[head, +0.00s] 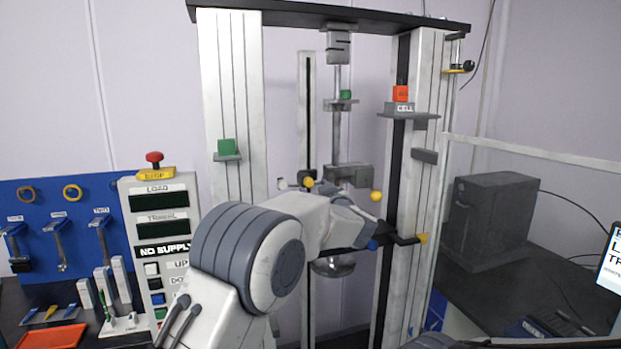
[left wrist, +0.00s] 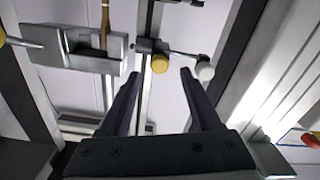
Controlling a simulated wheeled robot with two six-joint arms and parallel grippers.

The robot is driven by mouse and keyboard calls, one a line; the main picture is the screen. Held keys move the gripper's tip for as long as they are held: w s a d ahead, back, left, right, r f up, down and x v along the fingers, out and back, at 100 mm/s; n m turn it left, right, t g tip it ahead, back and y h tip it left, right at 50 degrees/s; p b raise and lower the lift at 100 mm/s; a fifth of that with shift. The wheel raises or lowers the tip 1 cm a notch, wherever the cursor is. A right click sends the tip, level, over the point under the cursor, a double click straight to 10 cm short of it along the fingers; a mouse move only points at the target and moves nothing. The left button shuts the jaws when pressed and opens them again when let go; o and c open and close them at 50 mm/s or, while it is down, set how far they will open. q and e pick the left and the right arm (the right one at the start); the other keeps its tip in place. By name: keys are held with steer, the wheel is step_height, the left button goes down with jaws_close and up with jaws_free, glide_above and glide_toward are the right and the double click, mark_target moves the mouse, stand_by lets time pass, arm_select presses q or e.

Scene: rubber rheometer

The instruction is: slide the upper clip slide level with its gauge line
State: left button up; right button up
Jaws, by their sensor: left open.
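On the thin slotted post (head: 307,100) sits a dark clip slide (head: 307,176) with a yellow knob (head: 309,182) and a short arm ending in a white ball (head: 283,184). I take it for the upper clip slide. In the left wrist view, its yellow knob (left wrist: 160,64) and white ball (left wrist: 205,72) show just beyond my fingertips. My left gripper (left wrist: 160,76) is open and empty, with the knob between the finger lines. In the head view, my left wrist hides the post below the slide, and the fingertips are hard to make out. I cannot make out a gauge line.
A grey clamp block (head: 348,175) with a yellow knob (head: 376,196) stands close right of the slide. Frame columns (head: 230,100) flank the post. A control panel (head: 160,240) and blue tool board (head: 60,235) are at left.

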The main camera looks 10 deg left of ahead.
mark_target(310, 184)
arm_select(q)
steer(key=p+x, duration=0.1)
steer(key=x, duration=0.3)
steer(key=shift+r+p, duration=0.15)
steer(key=shift+p, duration=0.15)
steer(key=shift+w+a, duration=0.2)
steer(key=shift+w, duration=0.2)
jaws_close()
stand_by(0.8)
